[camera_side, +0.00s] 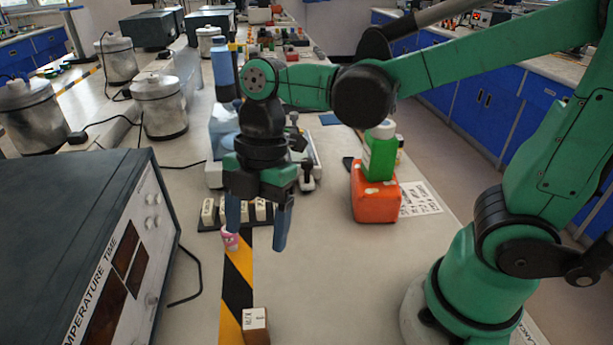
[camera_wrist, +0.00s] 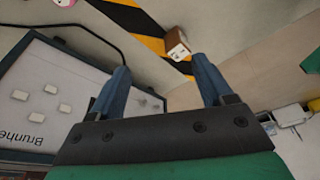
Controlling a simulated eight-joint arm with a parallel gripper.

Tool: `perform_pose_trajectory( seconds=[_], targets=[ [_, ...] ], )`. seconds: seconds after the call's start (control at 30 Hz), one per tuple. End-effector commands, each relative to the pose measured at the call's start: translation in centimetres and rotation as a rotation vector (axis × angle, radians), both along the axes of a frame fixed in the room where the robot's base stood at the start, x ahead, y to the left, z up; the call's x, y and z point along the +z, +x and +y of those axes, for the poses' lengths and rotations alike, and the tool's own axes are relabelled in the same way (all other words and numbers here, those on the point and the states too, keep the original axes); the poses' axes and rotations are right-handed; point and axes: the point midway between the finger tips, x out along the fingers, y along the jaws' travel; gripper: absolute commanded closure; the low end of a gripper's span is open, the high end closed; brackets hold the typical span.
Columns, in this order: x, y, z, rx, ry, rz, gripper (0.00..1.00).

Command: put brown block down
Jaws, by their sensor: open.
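The brown block (camera_side: 256,327) stands on the bench at the bottom of the side view, at the right edge of the black-and-yellow striped tape. Its top is pale with dark print. In the wrist view the brown block (camera_wrist: 176,44) lies beyond my fingertips, beside the tape. My gripper (camera_side: 256,240) points down above the bench, farther back than the block. Its blue fingers are apart with nothing between them, as the wrist view of my gripper (camera_wrist: 161,67) also shows.
A small pink-and-white object (camera_side: 230,240) is by my left finger. A large instrument box (camera_side: 110,250) fills the left side. An orange container (camera_side: 375,192) with a green bottle (camera_side: 381,152) stands right of my gripper. The bench right of the block is clear.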

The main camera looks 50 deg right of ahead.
Motion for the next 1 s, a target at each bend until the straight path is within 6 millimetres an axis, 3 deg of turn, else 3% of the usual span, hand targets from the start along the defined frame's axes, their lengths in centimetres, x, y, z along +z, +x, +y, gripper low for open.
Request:
perform_pose_trajectory(
  seconds=[0.1,0.2,0.3,0.4,0.6,1.0],
  targets=[
    [0.4,0.4,-3.3,-0.531,-0.016,-0.074,0.27],
    [0.6,0.8,-5.9,-0.956,0.031,-0.139,0.27],
    [0.9,0.9,-8.0,-1.302,0.118,-0.192,0.27],
    [1.0,1.0,-9.5,-1.543,0.211,-0.229,0.27],
    [1.2,1.0,-10.7,-1.738,0.311,-0.253,0.27],
    [1.3,1.1,-10.7,-1.744,0.315,-0.25,0.27]
  ],
)
